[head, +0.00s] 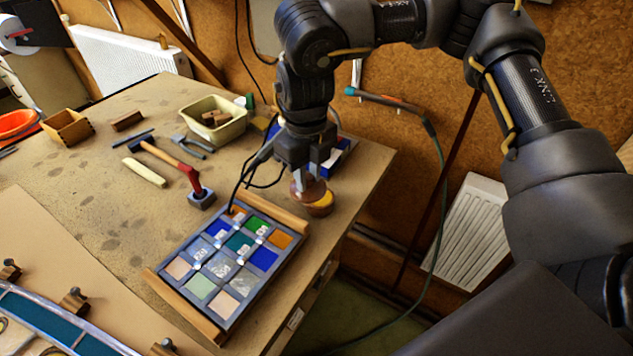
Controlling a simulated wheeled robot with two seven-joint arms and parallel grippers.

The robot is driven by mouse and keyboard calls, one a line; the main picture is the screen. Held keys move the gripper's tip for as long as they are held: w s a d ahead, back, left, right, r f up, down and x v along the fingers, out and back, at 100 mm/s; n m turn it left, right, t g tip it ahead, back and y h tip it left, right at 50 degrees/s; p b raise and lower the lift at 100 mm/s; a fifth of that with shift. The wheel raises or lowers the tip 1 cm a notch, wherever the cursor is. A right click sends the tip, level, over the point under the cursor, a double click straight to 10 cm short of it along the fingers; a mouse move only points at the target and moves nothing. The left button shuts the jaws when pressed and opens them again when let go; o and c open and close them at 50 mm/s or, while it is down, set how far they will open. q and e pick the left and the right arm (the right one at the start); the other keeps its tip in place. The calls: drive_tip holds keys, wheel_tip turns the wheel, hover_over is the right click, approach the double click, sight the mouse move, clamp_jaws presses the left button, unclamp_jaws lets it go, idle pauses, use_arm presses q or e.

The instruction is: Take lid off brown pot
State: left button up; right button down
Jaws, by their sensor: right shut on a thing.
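The small brown pot (320,209) stands near the right edge of the workbench, just beyond the glass sample tray. A yellow-orange patch shows at its top. My right gripper (303,182) comes down over the pot from above and is shut on a reddish-brown round piece, which looks like the lid (311,189). This piece sits above and slightly left of the pot, and the yellow patch shows beside it. The fingers hide part of it, and I cannot tell whether it still touches the pot's rim. My left gripper is not in view.
The tray of coloured glass (232,216) lies close in front. A blue box (342,152) is behind my gripper. The bench's right edge is near, with a hanging cable beyond.

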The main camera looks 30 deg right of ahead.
sight(308, 196)
drive_tip(key=n, duration=0.4)
drive_tip(key=s+a+r+n+b, duration=0.1)
drive_tip(key=n, duration=0.4)
drive_tip(key=s+r+n, duration=0.1)
drive_tip(key=n, duration=0.3)
drive_tip(key=shift+s+a+n, duration=0.25)
drive_tip(key=shift+a+n, duration=0.05)
drive_tip(key=shift+a, duration=0.1)
drive_tip(key=n, duration=0.2)
drive_tip(key=shift+w+d+n, duration=0.2)
drive_tip(key=shift+d+n, duration=0.15)
drive_tip(key=shift+n, duration=0.05)
drive_tip(key=n, duration=0.3)
drive_tip(key=d+n, duration=0.1)
drive_tip(key=n, duration=0.1)
drive_tip(key=shift+w+d+f, duration=0.1)
drive_tip(key=shift+w+f, duration=0.05)
drive_tip(key=shift+w, duration=0.2)
drive_tip(key=n, duration=0.2)
drive_tip(key=d+n, duration=0.1)
drive_tip(key=n, duration=0.1)
drive_tip(key=shift+w+f, duration=0.1)
drive_tip(key=shift+w, duration=0.15)
drive_tip(key=n, duration=0.2)
drive_tip(key=d+n, duration=0.1)
drive_tip(key=shift+w+f+n, duration=0.1)
drive_tip(key=shift+w+n, duration=0.1)
drive_tip(key=shift+n, duration=0.2)
drive_tip(key=shift+a, duration=0.15)
